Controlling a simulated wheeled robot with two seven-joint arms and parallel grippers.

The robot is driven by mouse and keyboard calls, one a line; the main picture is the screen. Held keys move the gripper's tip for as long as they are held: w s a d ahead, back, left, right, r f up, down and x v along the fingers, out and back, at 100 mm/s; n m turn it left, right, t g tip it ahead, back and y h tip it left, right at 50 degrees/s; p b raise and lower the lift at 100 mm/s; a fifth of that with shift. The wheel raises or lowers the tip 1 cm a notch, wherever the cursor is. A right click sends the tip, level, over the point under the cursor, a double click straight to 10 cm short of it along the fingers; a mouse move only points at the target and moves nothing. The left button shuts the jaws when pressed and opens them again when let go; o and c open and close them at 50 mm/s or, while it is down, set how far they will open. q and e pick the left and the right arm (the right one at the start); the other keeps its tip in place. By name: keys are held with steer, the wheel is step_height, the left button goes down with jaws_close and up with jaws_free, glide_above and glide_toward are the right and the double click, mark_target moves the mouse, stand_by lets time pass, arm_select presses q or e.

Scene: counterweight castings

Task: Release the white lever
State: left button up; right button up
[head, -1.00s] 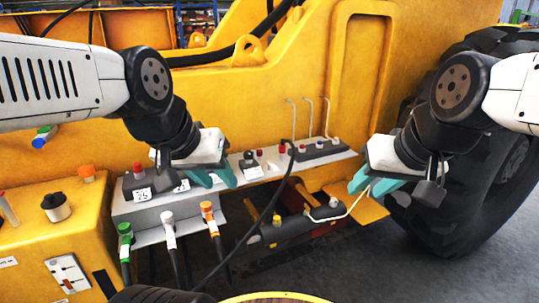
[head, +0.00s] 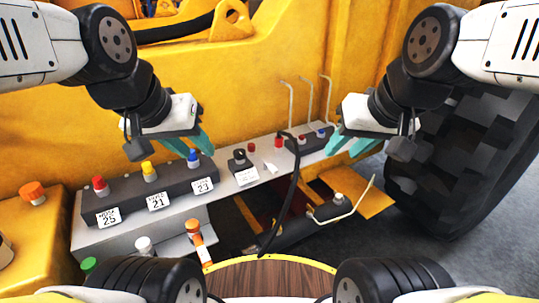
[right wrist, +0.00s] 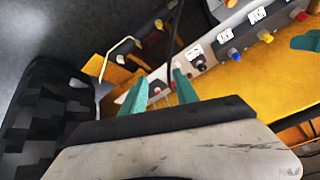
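A thin white bent lever (head: 361,203) rises to the right from a dark unit low on the machine. It also shows in the right wrist view (right wrist: 119,45), beyond my fingers. Several thin white upright rods (head: 310,100) stand behind the far end of the grey shelf; I cannot tell if they are levers. My right gripper (head: 349,144) is open and empty, above and behind the bent lever, apart from it. Its two teal fingers show apart in the right wrist view (right wrist: 160,92). My left gripper (head: 206,145) seems open and empty, above the shelf behind the blue knob.
A grey shelf (head: 232,186) carries a box of red, yellow and blue knobs (head: 150,172) with number labels. A black cable (head: 294,185) hangs across its front. A large tyre (head: 455,150) stands at the right. Orange, white and green capped fittings line the lower left.

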steer(key=shift+w+a+n, duration=0.1)
steer(key=shift+w+n, duration=0.15)
steer(key=shift+n, duration=0.05)
steer(key=c, duration=0.7)
steer(key=w+a+n+g, duration=0.2)
steer(key=w+n, duration=0.3)
steer(key=w, duration=0.1)
steer(key=shift+a+f+h, duration=0.2)
steer(key=shift+a+h, duration=0.1)
steer(key=shift+a, duration=0.05)
steer(key=w+a+f+n+g+h, duration=0.1)
steer(key=w+a+f+n+h, duration=0.1)
steer(key=w+a+f+n, duration=0.5)
steer(key=w+a+f+n+g+h, duration=0.1)
steer(key=w+a+f+n+h, duration=0.2)
steer(key=w+a+f+n, duration=0.4)
steer(key=w+a+n, duration=0.1)
steer(key=a+n, duration=0.2)
steer(key=a, duration=0.2)
steer(key=shift+w+a+f+n, duration=0.2)
steer(key=shift+a+f+n, duration=0.1)
steer(key=shift+a+n, duration=0.1)
